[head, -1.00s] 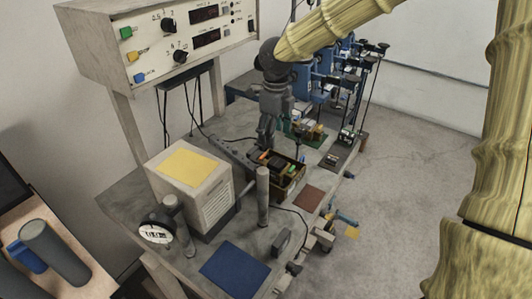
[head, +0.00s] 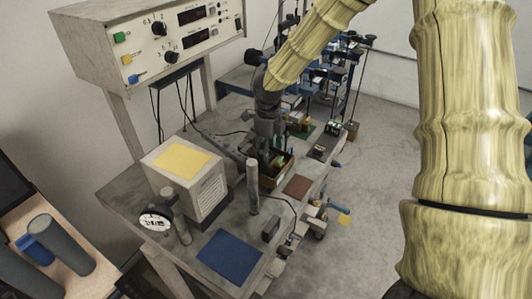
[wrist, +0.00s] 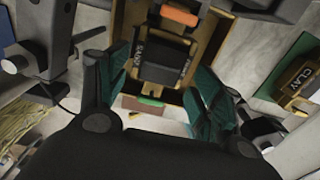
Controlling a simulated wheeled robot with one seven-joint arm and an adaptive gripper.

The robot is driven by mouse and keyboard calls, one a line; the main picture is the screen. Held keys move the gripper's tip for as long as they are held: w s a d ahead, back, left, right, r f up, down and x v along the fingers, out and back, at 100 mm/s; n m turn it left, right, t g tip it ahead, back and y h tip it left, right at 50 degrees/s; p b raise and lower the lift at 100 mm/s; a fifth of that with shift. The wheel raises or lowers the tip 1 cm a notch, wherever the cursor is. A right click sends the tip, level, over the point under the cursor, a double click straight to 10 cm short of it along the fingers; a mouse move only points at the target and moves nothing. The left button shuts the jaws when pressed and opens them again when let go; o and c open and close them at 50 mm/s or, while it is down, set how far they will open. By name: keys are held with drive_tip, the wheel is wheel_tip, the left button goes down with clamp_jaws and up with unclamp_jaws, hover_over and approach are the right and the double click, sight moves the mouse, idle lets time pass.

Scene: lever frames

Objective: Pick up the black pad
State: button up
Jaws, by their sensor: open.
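The black pad (wrist: 160,73) appears as a dark block with pale lettering on its edges, in a tan box (wrist: 207,40) in the wrist view. My gripper (wrist: 163,88) has its two teal fingers apart, one on each side of the dark block. I cannot tell whether they touch it. In the head view my gripper (head: 268,145) reaches down over the box (head: 268,181) on the bench and hides much of its contents.
An orange piece (wrist: 179,15) lies beside the pad. A labelled block (wrist: 300,78) sits on a green mat to the right. On the bench stand a grey post (head: 252,190), a white box (head: 205,185) with a yellow top and a blue mat (head: 230,256).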

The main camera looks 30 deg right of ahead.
drive_tip(key=shift+s+f, duration=0.15)
drive_tip(key=shift+s, duration=0.05)
drive_tip(key=shift+w+f, duration=0.6)
drive_tip(key=shift+s+r, duration=0.25)
drive_tip(key=shift+s, duration=0.15)
drive_tip(key=c, duration=0.7)
drive_tip(key=shift+w+f, duration=0.1)
drive_tip(key=c, duration=0.7)
